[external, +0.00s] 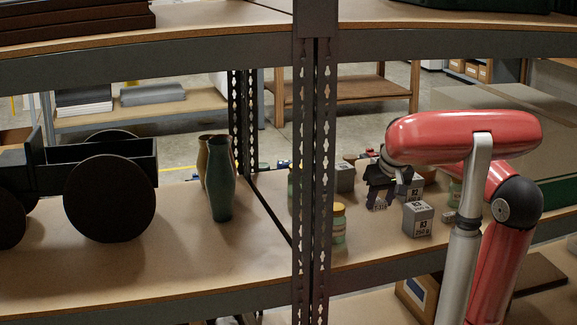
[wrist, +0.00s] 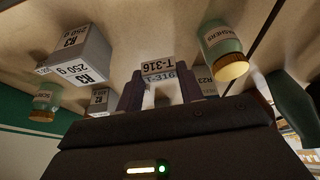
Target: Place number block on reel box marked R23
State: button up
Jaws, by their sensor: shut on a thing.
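My gripper (wrist: 160,92) is shut on a small pale number block (wrist: 158,68) marked T-316, which sits between its two fingertips. The reel box (wrist: 207,82) marked R23 shows in the wrist view just right of the right finger, partly hidden by it. In the external view my gripper (external: 379,187) points down over the shelf among grey boxes. A grey box (external: 345,178) stands left of it; its marking is not readable there. Whether the held block touches anything beneath cannot be told.
A grey R3 250 g block (external: 417,219) stands front right of my gripper, with an R2 block (external: 411,188) behind it. An orange-lidded jar (external: 338,223) stands front left, near the metal upright (external: 312,180). Another jar (external: 455,191) is at right. The wrist view shows a washers jar (wrist: 221,48).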

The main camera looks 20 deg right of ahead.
jog(key=w+a+r, duration=0.4)
jog(key=w+r, duration=0.2)
jog(key=w, duration=0.3)
jog(key=w+a+r, duration=0.4)
jog(key=w+r, duration=0.2)
jog(key=w, duration=0.3)
notch_tip(320, 180, down, 10)
jog(key=b, duration=0.3)
jog(key=shift+b, duration=0.35)
jog(key=shift+f, duration=0.15)
jog(key=shift+f, duration=0.15)
jog(key=o, duration=0.9)
jog(key=shift+o, duration=0.2)
